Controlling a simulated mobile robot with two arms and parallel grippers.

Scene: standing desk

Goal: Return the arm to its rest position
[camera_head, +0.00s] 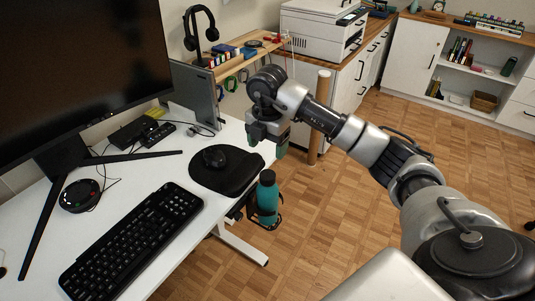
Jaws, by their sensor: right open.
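My right arm (360,143) reaches in from the lower right and bends down at the wrist. My right gripper (267,147) points downward near the desk's right edge, above and beyond the teal bottle (268,198) in the picture. Its greenish fingers are apart and I see nothing between them. The bottle sits upright in a dark holder at the desk's side. My left arm and left gripper are not in view.
The white desk (192,229) carries a monitor (75,65), a keyboard (132,243), a mouse (214,156) on a black pad and a dark speaker-like disc. A printer (322,30) stands on the cabinet behind. The wooden floor (350,240) right of the desk is open.

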